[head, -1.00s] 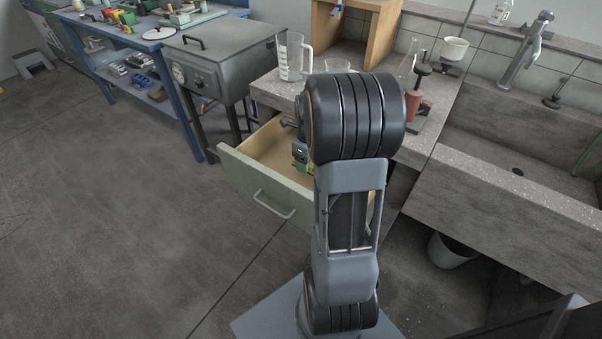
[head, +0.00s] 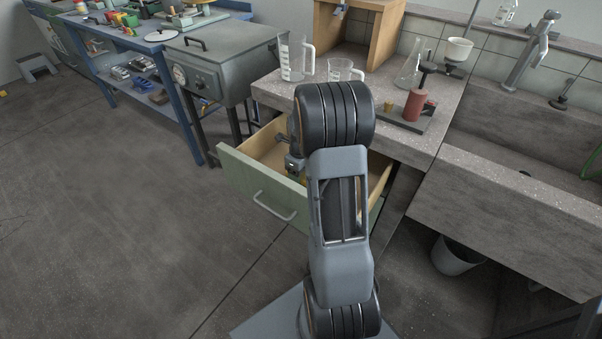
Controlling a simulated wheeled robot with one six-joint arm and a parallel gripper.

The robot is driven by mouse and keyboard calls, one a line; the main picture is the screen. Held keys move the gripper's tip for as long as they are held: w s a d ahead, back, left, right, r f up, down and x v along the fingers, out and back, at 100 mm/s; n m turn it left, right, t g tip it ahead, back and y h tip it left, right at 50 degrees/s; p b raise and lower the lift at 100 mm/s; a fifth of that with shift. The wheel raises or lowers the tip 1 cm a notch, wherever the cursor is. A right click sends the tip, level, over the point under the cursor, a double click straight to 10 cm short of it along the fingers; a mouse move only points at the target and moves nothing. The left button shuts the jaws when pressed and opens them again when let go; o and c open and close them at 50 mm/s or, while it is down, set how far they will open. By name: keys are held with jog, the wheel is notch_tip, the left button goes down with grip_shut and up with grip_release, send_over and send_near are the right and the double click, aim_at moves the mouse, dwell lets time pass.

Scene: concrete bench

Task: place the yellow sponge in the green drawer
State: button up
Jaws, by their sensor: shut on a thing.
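The green drawer (head: 241,178) is pulled open under the bench, with its pale wooden inside showing. My gripper (head: 298,176) is over or inside the open drawer, partly hidden by my own arm. It is shut on the yellow sponge (head: 303,180), of which only a small yellow patch shows. Most of the sponge is hidden behind the gripper and arm. I cannot tell whether the sponge touches the drawer floor.
On the bench (head: 440,110) above the drawer stand a large measuring jug (head: 292,58), a smaller jug (head: 342,70), a flask (head: 408,72) and a red-bodied stand (head: 413,104). A grey oven-like box (head: 212,68) is left of the drawer. A sink (head: 520,180) is at right.

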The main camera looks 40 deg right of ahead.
jog(key=shift+f, duration=0.15)
jog(key=o, duration=0.9)
notch_tip(320, 180, up, 12)
jog(key=p, duration=0.3)
jog(key=s+a+r+n+t, duration=0.1)
jog(key=s+a+n, duration=0.3)
jog(key=n, duration=0.6)
jog(key=s+a+r+n+t, duration=0.1)
jog(key=s+a+r+n, duration=0.1)
jog(key=s+a+n, duration=0.3)
jog(key=s+a+r+n, duration=0.2)
jog(key=s+a+n, duration=0.3)
jog(key=a+n, duration=0.5)
jog(key=shift+r+n+t, duration=0.15)
jog(key=shift+n+t, duration=0.05)
jog(key=shift+n, duration=1.65)
jog(key=shift+r+n+t, duration=0.1)
jog(key=shift+n+t, duration=0.1)
jog(key=shift+n, duration=1.65)
